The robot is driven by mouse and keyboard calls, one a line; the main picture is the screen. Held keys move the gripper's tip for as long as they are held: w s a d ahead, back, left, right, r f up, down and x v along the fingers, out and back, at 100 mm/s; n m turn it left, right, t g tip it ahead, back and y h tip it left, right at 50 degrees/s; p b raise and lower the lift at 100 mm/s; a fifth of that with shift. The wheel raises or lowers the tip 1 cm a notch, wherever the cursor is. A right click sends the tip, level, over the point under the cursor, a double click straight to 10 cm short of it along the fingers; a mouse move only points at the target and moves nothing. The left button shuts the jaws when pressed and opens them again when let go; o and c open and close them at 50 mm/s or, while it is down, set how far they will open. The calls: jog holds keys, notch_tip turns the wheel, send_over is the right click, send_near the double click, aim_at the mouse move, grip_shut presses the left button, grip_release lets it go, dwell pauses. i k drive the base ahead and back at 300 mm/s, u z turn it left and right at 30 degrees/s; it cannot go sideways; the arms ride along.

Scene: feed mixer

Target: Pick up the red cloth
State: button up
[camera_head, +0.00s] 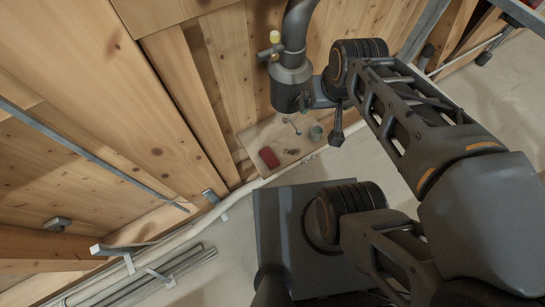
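The red cloth (268,157) looks like a small, dark red, roughly rectangular piece. It lies near the left end of a light wooden board (256,138) against the plank wall. Nothing covers it in this view. My arm reaches in from the right. The dark slim part hanging below its wrist, seemingly my gripper (337,136), is to the right of the cloth and clearly apart from it in the picture. Its fingers are too small and dark to tell open from shut.
Several small items, among them a greyish round one (316,132), are on the board right of the cloth. A dark cylinder with a curved pipe (291,85) stands out above the board, beside my wrist. A pale pipe (262,183) runs along the wall's foot.

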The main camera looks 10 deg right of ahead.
aim_at(267, 154)
jog(key=u, duration=0.15)
jog(key=k, duration=0.75)
jog(key=u, duration=0.95)
jog(key=i, duration=0.5)
jog(key=z, duration=0.05)
